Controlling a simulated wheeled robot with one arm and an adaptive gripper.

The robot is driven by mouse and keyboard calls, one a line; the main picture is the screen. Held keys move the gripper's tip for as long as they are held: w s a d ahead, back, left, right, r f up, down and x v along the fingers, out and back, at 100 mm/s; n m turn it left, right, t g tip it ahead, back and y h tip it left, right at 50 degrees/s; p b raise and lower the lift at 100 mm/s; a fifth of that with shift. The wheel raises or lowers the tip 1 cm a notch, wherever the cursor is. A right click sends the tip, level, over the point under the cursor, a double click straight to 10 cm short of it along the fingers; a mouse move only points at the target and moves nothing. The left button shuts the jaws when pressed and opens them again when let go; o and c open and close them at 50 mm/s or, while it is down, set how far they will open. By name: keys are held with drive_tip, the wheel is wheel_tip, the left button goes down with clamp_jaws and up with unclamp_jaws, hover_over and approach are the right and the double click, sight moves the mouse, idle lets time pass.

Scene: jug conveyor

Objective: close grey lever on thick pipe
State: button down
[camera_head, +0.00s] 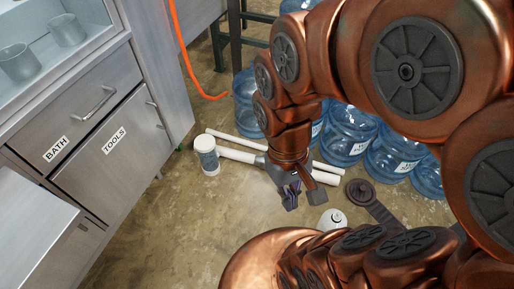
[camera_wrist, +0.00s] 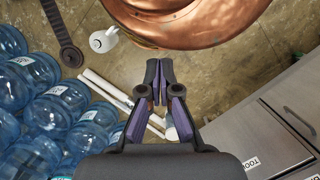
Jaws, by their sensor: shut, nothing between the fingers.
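Two white pipes lie on the floor in the head view, a thin one behind and a thick pipe (camera_head: 237,155) in front. The thick pipe also shows in the wrist view, partly behind my fingers. A small grey piece (camera_head: 260,160), which may be the lever, shows on the thick pipe just left of my wrist; its position is too small and covered to tell. My gripper (camera_head: 290,204) points down in front of the pipe; in the wrist view my gripper (camera_wrist: 160,68) has its fingertips together and holds nothing.
A white capped cylinder (camera_head: 207,156) stands at the pipe's left end. Several blue water jugs (camera_head: 349,137) stand behind and right. A white item (camera_head: 331,219) and a dark strap (camera_head: 372,203) lie right. A metal cabinet (camera_head: 103,135) is left; bare floor lies between.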

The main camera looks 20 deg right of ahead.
drive_tip(key=shift+w+a, duration=0.1)
drive_tip(key=shift+w, duration=0.25)
drive_tip(key=w+d+f+m+t+h+b, duration=0.1)
drive_tip(key=w+d+f+m+b, duration=0.1)
drive_tip(key=w+d+f, duration=0.65)
drive_tip(key=w+d+f+m+t+b, duration=0.1)
drive_tip(key=w+d+f+b, duration=0.15)
drive_tip(key=w, duration=1.15)
drive_tip(key=w+d+f+m+h+b, duration=0.1)
drive_tip(key=w+d+f+m, duration=0.1)
drive_tip(key=w+d+f, duration=0.7)
drive_tip(key=w+d+f+m+t+b, duration=0.1)
drive_tip(key=w+d+f, duration=0.3)
drive_tip(key=f, duration=0.7)
drive_tip(key=w+d+f+m+t+b, duration=0.1)
drive_tip(key=w+d+f+b, duration=0.1)
drive_tip(key=w+d+f, duration=0.2)
drive_tip(key=w+d+f+m+t+b, duration=0.1)
drive_tip(key=w+d+f, duration=0.3)
drive_tip(key=w+f, duration=0.5)
wheel_tip(320, 180, down, 12)
drive_tip(key=shift+w+d+r+t+h+b, duration=0.25)
drive_tip(key=shift+w+d+t+h+b, duration=0.1)
drive_tip(key=shift+b, duration=0.4)
